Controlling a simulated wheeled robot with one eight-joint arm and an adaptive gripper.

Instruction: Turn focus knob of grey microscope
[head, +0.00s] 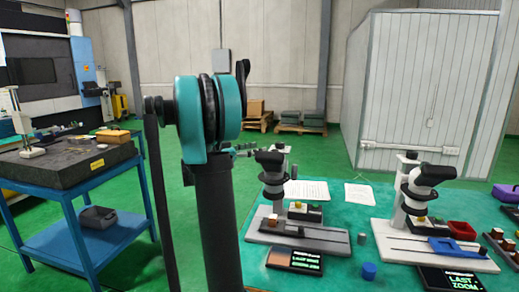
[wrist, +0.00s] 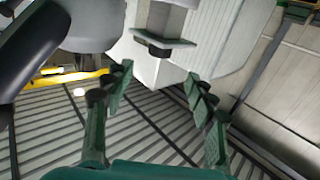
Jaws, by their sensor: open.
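Two microscopes stand on the green table. The left one (head: 272,178) has a dark eyepiece, dark rings and a grey base; the right one (head: 413,195) has a paler column. Their colours are close, and I cannot clearly tell which is the grey one. No focus knob can be made out in the head view. My gripper (head: 244,150) is beside the top of the left microscope, partly hidden by my arm. In the wrist view my gripper (wrist: 158,88) is open, its fingers wide apart with nothing held. A pale block with a dark end (wrist: 160,42) shows beyond the fingertips.
A blue cylinder (head: 369,271), a red tray (head: 462,230) and paper sheets (head: 306,190) lie around. A blue cart (head: 75,237) stands at left.

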